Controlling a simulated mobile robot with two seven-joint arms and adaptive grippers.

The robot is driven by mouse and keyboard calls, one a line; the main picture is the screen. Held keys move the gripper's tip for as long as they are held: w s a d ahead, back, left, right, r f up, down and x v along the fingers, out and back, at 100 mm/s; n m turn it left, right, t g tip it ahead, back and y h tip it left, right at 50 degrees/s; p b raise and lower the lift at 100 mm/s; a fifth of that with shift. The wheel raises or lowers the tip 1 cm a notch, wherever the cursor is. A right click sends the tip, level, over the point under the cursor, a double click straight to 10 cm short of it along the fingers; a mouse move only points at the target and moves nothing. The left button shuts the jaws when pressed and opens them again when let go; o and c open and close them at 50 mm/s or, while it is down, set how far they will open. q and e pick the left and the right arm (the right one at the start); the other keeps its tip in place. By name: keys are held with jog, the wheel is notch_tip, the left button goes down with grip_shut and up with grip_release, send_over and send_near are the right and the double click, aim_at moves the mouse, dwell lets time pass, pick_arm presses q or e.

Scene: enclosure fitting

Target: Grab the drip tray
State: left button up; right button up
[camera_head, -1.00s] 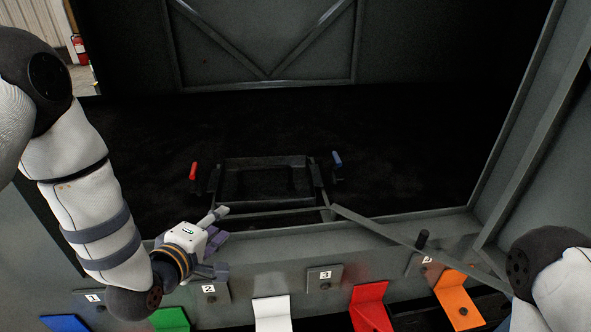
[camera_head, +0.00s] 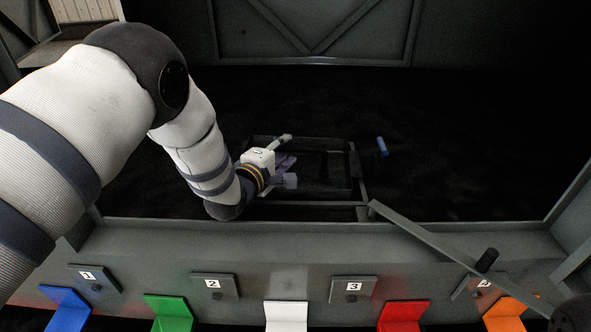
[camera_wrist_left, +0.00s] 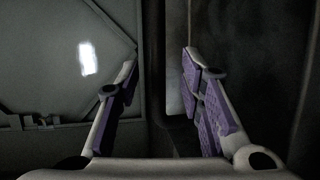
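A dark rectangular tray-like frame (camera_head: 354,172), which looks like the drip tray, lies low inside the enclosure in the head view. A blue handle (camera_head: 382,147) stands at its right. My left gripper (camera_head: 288,158) is over the left part of the frame, and my left arm hides its left side. In the left wrist view, the purple-padded fingers (camera_wrist_left: 160,88) are spread apart with nothing clearly held between them. Contact with the frame cannot be told. My right gripper is out of view.
The enclosure's front wall (camera_head: 320,238) runs below the frame. A slanted grey bar (camera_head: 425,238) crosses at right. Below are numbered plates and coloured flaps: blue (camera_head: 65,305), green (camera_head: 168,310), white (camera_head: 286,315), red (camera_head: 402,315) and orange (camera_head: 507,310).

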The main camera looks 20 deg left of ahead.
pick_arm(q)
grip_shut()
jog(key=shift+r, duration=0.2)
